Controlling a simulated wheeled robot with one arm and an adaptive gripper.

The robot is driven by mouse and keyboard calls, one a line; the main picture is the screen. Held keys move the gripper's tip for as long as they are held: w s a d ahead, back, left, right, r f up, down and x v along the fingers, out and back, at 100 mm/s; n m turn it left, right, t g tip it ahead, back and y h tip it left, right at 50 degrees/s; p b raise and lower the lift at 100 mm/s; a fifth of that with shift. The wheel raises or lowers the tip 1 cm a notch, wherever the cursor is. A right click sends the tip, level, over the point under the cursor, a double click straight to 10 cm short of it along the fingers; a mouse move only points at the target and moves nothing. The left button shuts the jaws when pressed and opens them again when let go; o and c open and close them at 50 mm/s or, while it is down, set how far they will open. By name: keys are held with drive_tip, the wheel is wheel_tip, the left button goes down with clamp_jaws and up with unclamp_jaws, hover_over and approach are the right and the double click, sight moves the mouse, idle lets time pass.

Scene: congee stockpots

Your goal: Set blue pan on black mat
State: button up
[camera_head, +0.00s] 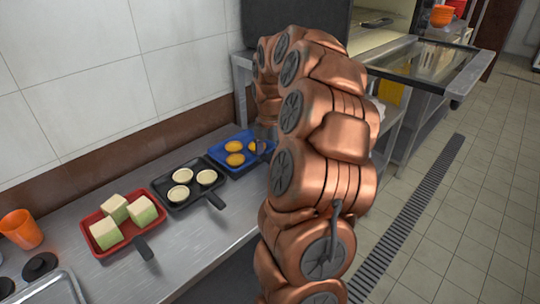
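The blue pan (217,153) sits on the steel counter toward the back, with several round orange pieces in it. Its right side is partly covered by my copper-coloured arm. My gripper (264,137) is at the end of the arm, beside the right edge of the blue pan. It is mostly hidden behind my arm links, and I cannot see whether its fingers touch the pan or its handle. I cannot make out a black mat in this view.
A black pan (188,204) with pale tarts and a red pan (110,253) with green-edged cubes stand nearer on the counter. An orange cup (21,229) stands at the left. The tiled floor at right is clear.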

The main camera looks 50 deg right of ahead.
drive_tip(key=shift+o, duration=1.2)
drive_tip(key=shift+r, duration=0.1)
wheel_tip(320, 180, up, 12)
drive_tip(key=b, duration=0.1)
